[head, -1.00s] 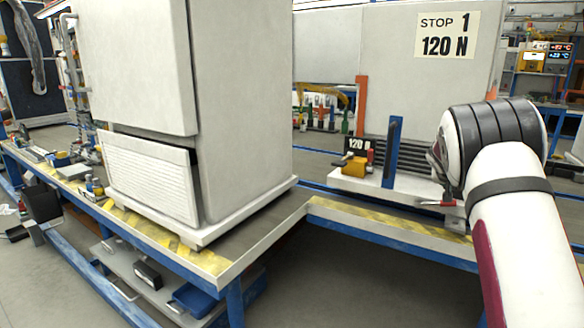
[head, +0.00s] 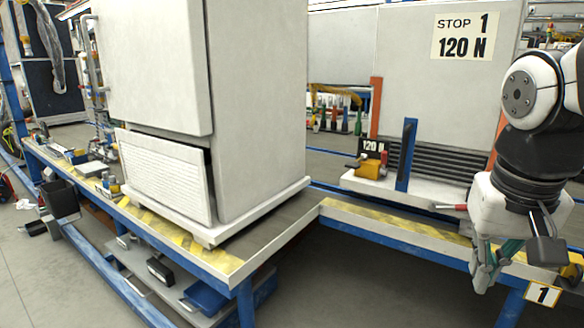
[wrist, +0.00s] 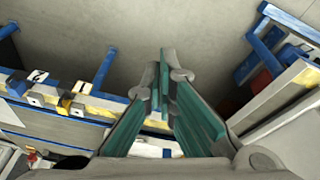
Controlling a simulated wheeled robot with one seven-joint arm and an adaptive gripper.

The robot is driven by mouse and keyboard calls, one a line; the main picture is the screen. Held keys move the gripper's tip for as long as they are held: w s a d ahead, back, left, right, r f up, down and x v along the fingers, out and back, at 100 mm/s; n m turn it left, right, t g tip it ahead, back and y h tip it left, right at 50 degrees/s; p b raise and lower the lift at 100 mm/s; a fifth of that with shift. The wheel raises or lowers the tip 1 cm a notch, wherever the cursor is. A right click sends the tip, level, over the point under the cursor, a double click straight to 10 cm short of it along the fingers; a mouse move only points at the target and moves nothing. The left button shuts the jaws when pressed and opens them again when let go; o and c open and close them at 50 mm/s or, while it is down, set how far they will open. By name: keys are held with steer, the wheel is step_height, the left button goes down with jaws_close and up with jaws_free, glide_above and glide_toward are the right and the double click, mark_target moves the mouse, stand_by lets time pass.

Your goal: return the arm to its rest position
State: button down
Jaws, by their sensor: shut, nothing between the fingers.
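My gripper (head: 492,272) hangs from my bent arm at the right side of the head view, in front of the workbench edge. It points down and holds nothing. In the wrist view my gripper (wrist: 161,70) shows two green-padded fingers whose tips meet close together over the grey floor.
A workbench with yellow-striped edging (head: 375,220) runs along the front. A large white cabinet (head: 262,110) stands on it. A panel marked STOP 1, 120 N (head: 345,60) stands behind, with a blue post (head: 406,155) near it. Open floor (head: 370,290) lies below the bench.

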steer(key=s+a+f+n+g+y, duration=0.1)
steer(key=s+a+f, duration=0.2)
steer(key=s, duration=0.6)
steer(key=s+a+f+n+g, duration=0.15)
steer(key=s+a, duration=0.25)
steer(key=s, duration=0.5)
step_height(320, 180, up, 33)
steer(key=t+p, duration=0.4)
steer(key=p, duration=2.8)
steer(key=shift+d+n, duration=0.4)
steer(key=shift+n, duration=0.05)
